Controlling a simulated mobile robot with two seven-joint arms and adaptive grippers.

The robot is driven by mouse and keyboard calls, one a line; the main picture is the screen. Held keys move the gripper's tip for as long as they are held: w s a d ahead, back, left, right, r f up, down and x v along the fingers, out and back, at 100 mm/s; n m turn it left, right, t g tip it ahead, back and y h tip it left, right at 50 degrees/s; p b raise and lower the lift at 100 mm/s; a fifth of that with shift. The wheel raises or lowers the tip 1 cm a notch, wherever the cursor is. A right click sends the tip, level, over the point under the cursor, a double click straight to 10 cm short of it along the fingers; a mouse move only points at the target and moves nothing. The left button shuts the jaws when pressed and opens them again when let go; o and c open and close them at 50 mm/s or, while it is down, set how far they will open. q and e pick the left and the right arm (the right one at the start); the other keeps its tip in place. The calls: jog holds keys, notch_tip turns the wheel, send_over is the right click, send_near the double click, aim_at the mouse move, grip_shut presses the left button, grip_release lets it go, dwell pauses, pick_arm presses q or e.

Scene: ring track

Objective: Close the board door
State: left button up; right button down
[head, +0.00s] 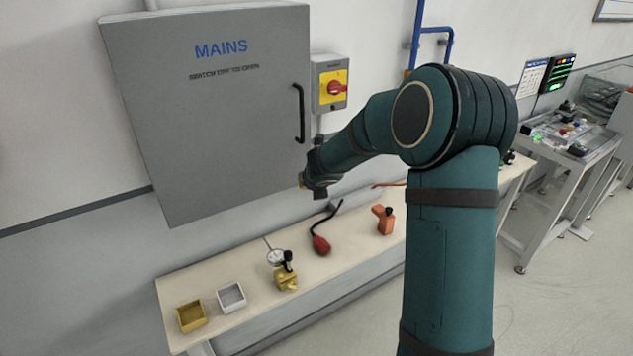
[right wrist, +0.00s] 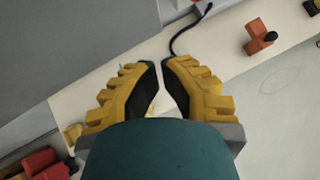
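The board door (head: 215,125) is a large grey panel marked MAINS on the wall at the left of the head view. It looks flush or nearly flush with its cabinet; I cannot tell if a small gap is left. Its black handle (head: 300,113) is upright near its right edge. My right gripper (head: 304,182) is just below and right of the door's lower right corner, apart from the handle. In the right wrist view the yellow fingers (right wrist: 162,65) are nearly together with nothing between them. A grey surface (right wrist: 70,40) fills the upper left there. My left gripper is not in view.
A grey box with a red rotary switch (head: 333,88) is right of the door. Below, a bench (head: 245,315) carries a yellow tray (head: 191,316), a white tray (head: 231,297), a gauge on a brass block (head: 286,278), a red bulb (head: 320,244) and an orange part (head: 384,222).

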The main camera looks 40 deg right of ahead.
jog(key=s+r+p, duration=0.3)
jog(key=s+r, duration=0.3)
jog(key=s, duration=0.1)
jog(key=shift+s+a+r, duration=0.25)
jog(key=shift+r, duration=0.1)
